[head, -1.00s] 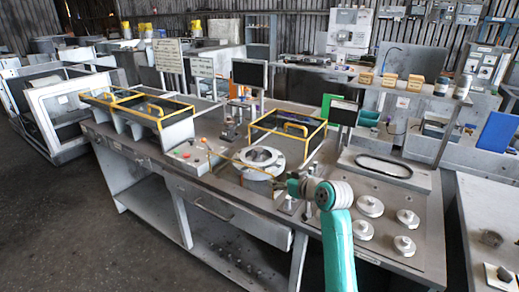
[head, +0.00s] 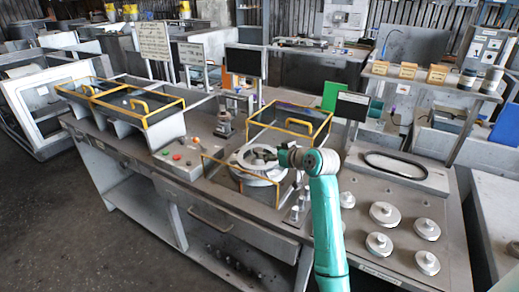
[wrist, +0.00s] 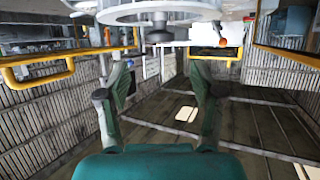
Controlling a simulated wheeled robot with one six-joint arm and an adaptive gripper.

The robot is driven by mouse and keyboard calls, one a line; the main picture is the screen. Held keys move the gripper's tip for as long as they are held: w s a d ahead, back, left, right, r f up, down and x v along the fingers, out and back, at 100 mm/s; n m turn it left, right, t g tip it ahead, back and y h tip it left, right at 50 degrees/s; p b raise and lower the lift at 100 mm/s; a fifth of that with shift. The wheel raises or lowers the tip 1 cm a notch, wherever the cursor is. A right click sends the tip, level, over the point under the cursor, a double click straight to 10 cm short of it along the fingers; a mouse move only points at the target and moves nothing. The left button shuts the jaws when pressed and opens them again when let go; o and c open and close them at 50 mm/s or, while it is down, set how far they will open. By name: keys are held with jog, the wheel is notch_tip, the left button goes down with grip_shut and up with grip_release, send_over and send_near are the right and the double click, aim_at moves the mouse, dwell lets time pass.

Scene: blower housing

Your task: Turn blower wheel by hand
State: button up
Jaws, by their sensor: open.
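The pale round blower housing (head: 250,176) stands on the workbench near the middle in the head view. Its open round mouth faces up, and the blower wheel inside cannot be made out clearly. My gripper (head: 266,154) is at the right side of that mouth, partly over it; contact cannot be told. In the wrist view my gripper (wrist: 160,92) has two fingers spread wide with nothing between them. A pale round part (wrist: 190,11) runs along the top edge of the wrist view, beyond the fingers, cut off by the frame.
A yellow-edged guard frame (head: 290,122) stands just behind the housing. A control box (head: 180,157) with coloured buttons is to its left. Several round metal parts (head: 386,214) lie on the bench at right. A dark screen (head: 243,62) stands behind.

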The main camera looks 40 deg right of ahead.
aim_at(259, 150)
jog(key=x, duration=0.8)
grip_shut()
